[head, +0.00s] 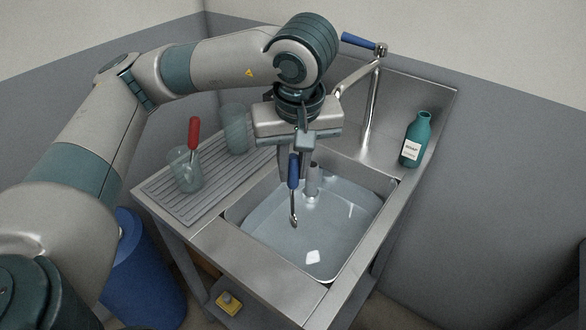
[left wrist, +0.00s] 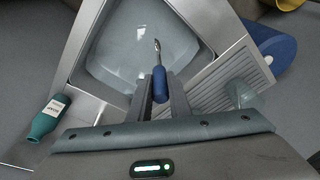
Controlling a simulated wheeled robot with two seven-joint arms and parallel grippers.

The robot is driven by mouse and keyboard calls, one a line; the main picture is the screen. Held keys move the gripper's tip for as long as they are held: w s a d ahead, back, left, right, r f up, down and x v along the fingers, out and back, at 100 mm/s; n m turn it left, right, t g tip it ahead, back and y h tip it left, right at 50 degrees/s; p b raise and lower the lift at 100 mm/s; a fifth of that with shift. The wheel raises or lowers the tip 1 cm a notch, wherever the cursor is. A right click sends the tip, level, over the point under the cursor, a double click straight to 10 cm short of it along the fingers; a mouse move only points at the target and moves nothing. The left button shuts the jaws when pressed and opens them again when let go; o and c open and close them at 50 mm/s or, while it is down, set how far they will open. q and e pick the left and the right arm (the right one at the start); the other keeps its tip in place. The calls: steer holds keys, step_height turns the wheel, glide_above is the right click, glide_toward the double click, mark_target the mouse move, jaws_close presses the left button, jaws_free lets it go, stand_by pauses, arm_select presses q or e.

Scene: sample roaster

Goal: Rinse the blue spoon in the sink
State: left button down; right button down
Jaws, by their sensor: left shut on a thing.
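My left gripper (head: 292,165) is above the sink and shut on the blue spoon (head: 293,174) by its blue handle. The spoon hangs with its metal bowl pointing down over the basin. The left wrist view also shows the blue spoon (left wrist: 158,80) between the fingers of the left gripper (left wrist: 159,92). The sink (head: 262,235) is a steel basin with water in it. I cannot tell whether the spoon's tip touches the water. The tap (head: 372,98) has a blue lever and stands behind the basin. My right gripper is not in view.
A ribbed drainboard (head: 215,196) left of the basin holds a clear glass (head: 187,176) with a red-handled utensil and another glass (head: 236,128). A teal bottle (head: 413,142) stands at the right rear. A blue barrel (head: 148,275) and a yellow object (head: 229,303) are lower down.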

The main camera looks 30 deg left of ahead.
mark_target(293, 156)
arm_select(q)
steer(key=shift+w+a+p+v, duration=0.15)
steer(key=shift+p+v, duration=0.2)
steer(key=shift+v, duration=0.4)
steer(key=shift+w+a+p+v, duration=0.1)
steer(key=shift+p+v, duration=0.25)
steer(key=shift+v, duration=0.35)
steer(key=shift+r, duration=0.2)
steer(key=shift+w+a+p+v, duration=0.15)
steer(key=shift+p+v, duration=0.35)
steer(key=shift+v, duration=0.4)
steer(key=shift+w+a+p+v, duration=0.15)
steer(key=shift+p+v, duration=0.35)
steer(key=shift+v, duration=0.45)
